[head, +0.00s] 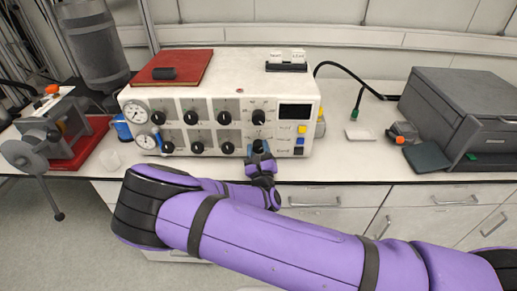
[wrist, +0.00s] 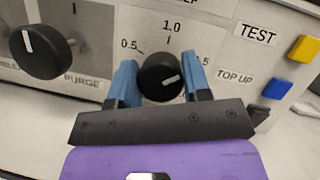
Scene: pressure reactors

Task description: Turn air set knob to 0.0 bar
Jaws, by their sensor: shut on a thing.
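The air set knob (wrist: 160,82) is round and black with a short white pointer mark, in the middle of the wrist view. Its scale reads 0.5 at upper left and 1.0 at top, with a partly hidden label ending in .5 at right. The white mark points right and slightly up, towards the side of that partly hidden label. My gripper (wrist: 161,72) has blue fingers on both sides of the knob and is shut on it. In the head view my gripper (head: 262,160) is at the lower right of the white panel (head: 218,103), where it mostly hides the knob.
A similar PURGE knob (wrist: 40,50) is left of my gripper. A yellow button (wrist: 304,47) and a blue button (wrist: 277,89) are close on the right. In the head view a pressure gauge (head: 135,112) is on the panel's left and a grey box (head: 460,112) stands right.

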